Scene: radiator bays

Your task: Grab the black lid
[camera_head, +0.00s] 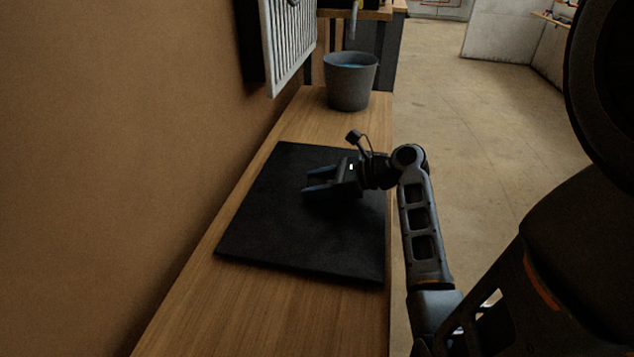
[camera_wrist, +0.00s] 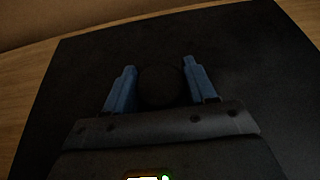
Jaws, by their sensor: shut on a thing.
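The black lid (camera_wrist: 160,87) shows in the wrist view as a dark round shape between the two blue-grey fingers of my gripper (camera_wrist: 159,68). The fingers stand on either side of it, and my gripper is shut on it. In the head view my gripper (camera_head: 308,182) is low over the black mat (camera_head: 290,235), its fingers pointing left. The lid cannot be made out against the mat in that view. It is too dark to tell whether the lid touches the mat.
The mat lies on a long wooden bench (camera_head: 262,307) along a brown wall (camera_head: 120,150). A grey bucket (camera_head: 350,85) with blue inside stands at the far end. A white radiator (camera_head: 289,40) hangs on the wall. Open floor (camera_head: 480,120) lies to the right.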

